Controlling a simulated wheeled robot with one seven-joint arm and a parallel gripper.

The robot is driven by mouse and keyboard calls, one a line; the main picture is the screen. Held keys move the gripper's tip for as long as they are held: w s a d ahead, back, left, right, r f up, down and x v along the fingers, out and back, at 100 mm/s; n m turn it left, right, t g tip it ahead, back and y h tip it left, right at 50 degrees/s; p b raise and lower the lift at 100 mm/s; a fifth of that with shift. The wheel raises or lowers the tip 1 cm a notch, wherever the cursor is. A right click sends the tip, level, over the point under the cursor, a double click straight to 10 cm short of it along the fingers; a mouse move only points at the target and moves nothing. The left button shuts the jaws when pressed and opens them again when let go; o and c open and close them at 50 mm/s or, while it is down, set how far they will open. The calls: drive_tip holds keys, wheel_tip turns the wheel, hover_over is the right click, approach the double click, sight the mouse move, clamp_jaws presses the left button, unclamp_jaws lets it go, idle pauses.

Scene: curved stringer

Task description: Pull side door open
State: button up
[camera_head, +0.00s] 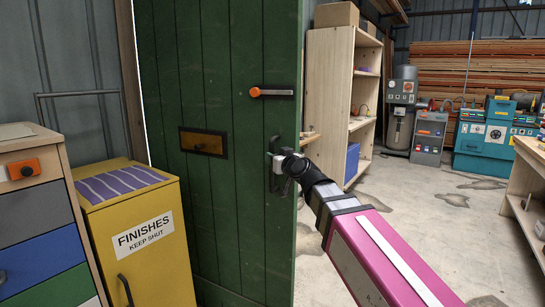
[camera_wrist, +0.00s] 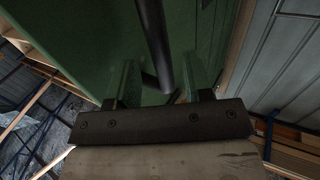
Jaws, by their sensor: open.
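The green plank side door (camera_head: 222,90) stands in the middle of the head view, its right edge clear of any frame there. A dark upright pull handle (camera_head: 275,182) is near that edge. My gripper (camera_head: 273,160) is at the upper part of the handle. In the wrist view, the dark handle bar (camera_wrist: 153,40) runs between the two fingers of my gripper (camera_wrist: 162,72), with gaps on both sides. The fingers are open around the bar. Whether they touch it is hard to tell. An orange-tipped latch lever (camera_head: 270,92) sits above the handle.
A yellow finishes cabinet (camera_head: 150,260) and a drawer unit (camera_head: 40,220) stand left of the door. A wooden shelf unit (camera_head: 335,110) stands behind its right edge. A workbench (camera_head: 530,190) is at far right. The concrete floor (camera_head: 440,215) between is clear. A plate (camera_head: 203,143) is on the door.

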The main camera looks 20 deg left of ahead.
drive_tip(key=v, duration=0.7)
drive_tip(key=shift+d, duration=0.15)
drive_tip(key=shift+s, duration=0.1)
drive_tip(key=w+d+f+m+g+h, duration=0.2)
drive_tip(key=w+d+f+h, duration=0.2)
drive_tip(key=d+f, duration=0.75)
drive_tip(key=w+d+f+m+g+h, duration=0.3)
drive_tip(key=d+f, duration=0.5)
drive_tip(key=f, duration=0.7)
drive_tip(key=s+d+f+m+g+h, duration=0.2)
drive_tip(key=s+d+f+g+h, duration=0.1)
drive_tip(key=d+f, duration=0.7)
drive_tip(key=s+d+f+m+g+h, duration=0.2)
drive_tip(key=d+f, duration=0.8)
drive_tip(key=d, duration=0.5)
drive_tip(key=shift+s+d+f+m+g+h, duration=0.25)
drive_tip(key=shift+s+f+m+g+h, duration=0.15)
drive_tip(key=shift+s+g+h, duration=0.6)
drive_tip(key=shift+s+a, duration=0.15)
